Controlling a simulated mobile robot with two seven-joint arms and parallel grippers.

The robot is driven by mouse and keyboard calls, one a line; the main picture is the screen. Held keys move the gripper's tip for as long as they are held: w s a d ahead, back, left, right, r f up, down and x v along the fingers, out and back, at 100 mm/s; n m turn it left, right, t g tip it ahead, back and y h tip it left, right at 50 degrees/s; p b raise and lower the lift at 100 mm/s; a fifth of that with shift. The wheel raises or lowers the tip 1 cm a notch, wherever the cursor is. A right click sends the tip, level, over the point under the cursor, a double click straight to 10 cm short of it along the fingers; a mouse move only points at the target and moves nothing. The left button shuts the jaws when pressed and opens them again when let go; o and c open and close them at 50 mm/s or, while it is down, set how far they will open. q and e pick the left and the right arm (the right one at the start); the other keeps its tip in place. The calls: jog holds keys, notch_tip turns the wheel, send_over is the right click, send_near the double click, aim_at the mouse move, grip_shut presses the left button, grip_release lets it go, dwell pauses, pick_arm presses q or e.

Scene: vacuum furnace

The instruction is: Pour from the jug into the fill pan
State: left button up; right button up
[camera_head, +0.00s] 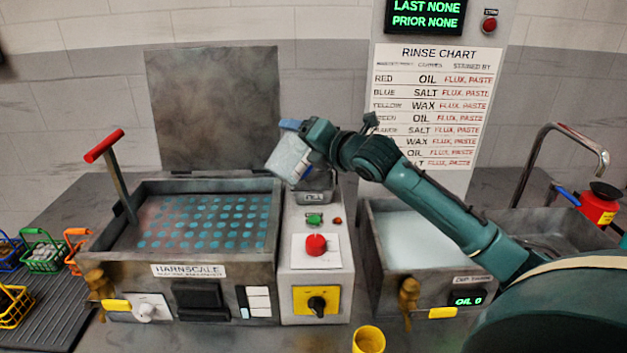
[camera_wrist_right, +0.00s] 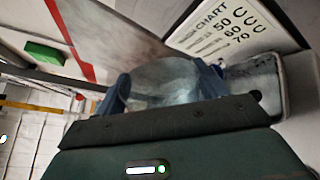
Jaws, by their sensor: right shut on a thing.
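The jug (camera_head: 287,158), pale and translucent with a blue part at its top, is tilted in the head view. My right gripper (camera_head: 303,134) is shut on it; the wrist view shows the jug (camera_wrist_right: 165,82) between my two blue fingers. The small metal fill pan (camera_head: 314,197) stands on top of the control column, with a partly readable label on its front. The jug is above and slightly left of the pan, its lower right side close to it. I cannot tell whether they touch, and no stream of liquid is visible. My left gripper is not in view.
A tank (camera_head: 262,262) with a perforated blue-dotted bed and raised lid stands left of the column. A dip tank (camera_head: 376,272) with pale contents is at right, under my arm. Coloured baskets (camera_head: 43,262) are far left; a yellow cup (camera_head: 369,341) stands in front.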

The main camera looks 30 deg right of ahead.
jog(key=shift+s+a+n, duration=0.2)
jog(key=shift+a+n, duration=0.7)
jog(key=shift+n, duration=0.4)
dwell(1.0)
jog(key=shift+s+a+n, duration=0.1)
jog(key=shift+a+n, duration=0.3)
jog(key=shift+a, duration=0.15)
jog(key=s+a+f+n+t+h, duration=0.1)
jog(key=s+a+n+t, duration=0.1)
jog(key=a+n, duration=0.4)
jog(key=shift+a+f, duration=0.2)
jog(key=shift+a, duration=0.6)
dwell(2.2)
